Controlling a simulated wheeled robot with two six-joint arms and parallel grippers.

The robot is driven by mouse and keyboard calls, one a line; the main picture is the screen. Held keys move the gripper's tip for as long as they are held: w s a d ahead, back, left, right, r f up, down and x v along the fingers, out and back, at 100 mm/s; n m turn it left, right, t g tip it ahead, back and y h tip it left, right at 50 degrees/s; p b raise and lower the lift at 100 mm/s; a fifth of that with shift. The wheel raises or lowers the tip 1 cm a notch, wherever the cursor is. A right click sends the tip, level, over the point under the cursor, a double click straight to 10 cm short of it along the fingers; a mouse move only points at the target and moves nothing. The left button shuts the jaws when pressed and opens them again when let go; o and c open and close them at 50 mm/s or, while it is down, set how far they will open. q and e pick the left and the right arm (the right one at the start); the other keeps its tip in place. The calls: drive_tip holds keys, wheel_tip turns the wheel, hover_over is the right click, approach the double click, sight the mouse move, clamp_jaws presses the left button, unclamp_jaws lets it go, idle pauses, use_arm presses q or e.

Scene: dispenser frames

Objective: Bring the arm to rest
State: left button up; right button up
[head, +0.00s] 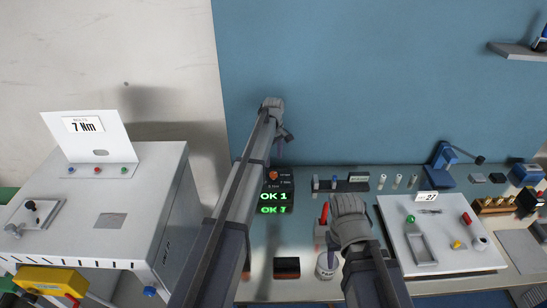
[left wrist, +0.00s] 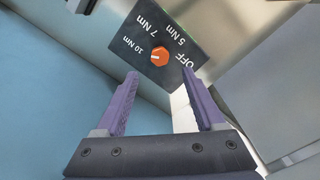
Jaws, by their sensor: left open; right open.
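My left gripper (left wrist: 160,95) is open and empty, its two purple fingers apart. In the left wrist view an orange knob (left wrist: 160,56) sits on a dark dial plate (left wrist: 125,45) marked OFF, 5 Nm, 7 Nm and 10 Nm. The knob is beyond the fingertips and clear of them. In the head view my left gripper (head: 279,148) is raised in front of the blue wall, above the dark box with the knob (head: 273,174). My right gripper (head: 350,230) is low over the bench; its fingers are hidden behind its grey wrist.
A green display (head: 273,197) reads OK 1. A white tray (head: 455,258) with small parts lies at right. A white cup (head: 326,268) and red-topped item (head: 324,213) stand near my right gripper.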

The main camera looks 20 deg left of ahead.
idle(0.4)
use_arm(q)
drive_tip(key=shift+s+d+f, duration=0.1)
drive_tip(key=shift+s+d, duration=0.1)
drive_tip(key=shift+s, duration=0.1)
drive_tip(key=s+d+f+m+b, duration=0.3)
drive_tip(key=s+d+m, duration=0.2)
drive_tip(key=s, duration=0.7)
drive_tip(key=s+d+f+m+b, duration=0.4)
drive_tip(key=s+d+m, duration=0.1)
drive_tip(key=s, duration=0.7)
drive_tip(key=s+d+f+m+y+b, duration=0.1)
drive_tip(key=s+d+f+m+b, duration=0.2)
drive_tip(key=s, duration=0.9)
drive_tip(key=d+m+b, duration=0.1)
drive_tip(key=d+m, duration=0.2)
drive_tip(key=shift+d+f, duration=0.25)
